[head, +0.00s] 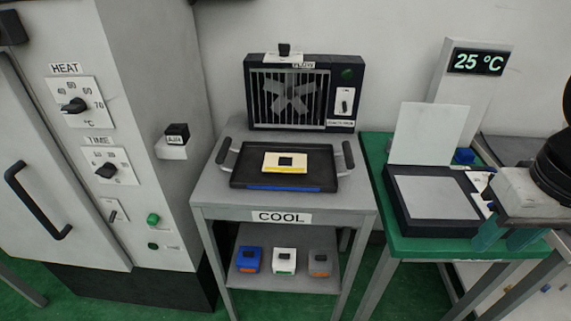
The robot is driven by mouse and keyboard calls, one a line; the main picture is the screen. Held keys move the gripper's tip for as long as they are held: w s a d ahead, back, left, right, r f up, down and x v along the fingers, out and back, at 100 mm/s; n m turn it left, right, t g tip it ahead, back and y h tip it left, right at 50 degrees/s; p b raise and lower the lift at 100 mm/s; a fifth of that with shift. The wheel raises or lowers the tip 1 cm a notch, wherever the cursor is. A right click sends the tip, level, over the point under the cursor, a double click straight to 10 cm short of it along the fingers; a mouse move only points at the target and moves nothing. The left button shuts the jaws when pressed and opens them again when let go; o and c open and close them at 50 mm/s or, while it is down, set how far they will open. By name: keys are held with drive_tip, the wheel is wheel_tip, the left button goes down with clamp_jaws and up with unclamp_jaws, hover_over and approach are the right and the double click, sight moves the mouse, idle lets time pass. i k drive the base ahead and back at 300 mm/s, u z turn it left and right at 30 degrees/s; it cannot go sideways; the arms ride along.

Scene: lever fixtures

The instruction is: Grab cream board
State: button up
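The cream board (271,161) is a small pale block with a black square on top and a yellow front edge. It lies flat on a black tray (245,178) with handles on both sides. My gripper (505,238) is at the right, over the right part of the green table and well away from the board. Its two teal fingers point down and stand apart, with nothing seen between them.
The tray sits on a grey table labelled COOL (282,216), before a fan unit (303,92). Several small blocks sit on its lower shelf. A dark box with its pale lid raised (430,135) stands on the green table (440,247), between gripper and tray. An oven (95,180) stands left.

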sight(273, 162)
drive_tip(key=u, duration=2.3)
drive_tip(key=i, duration=0.45)
drive_tip(key=z, duration=2.05)
drive_tip(key=i, duration=0.5)
drive_tip(key=u, duration=0.1)
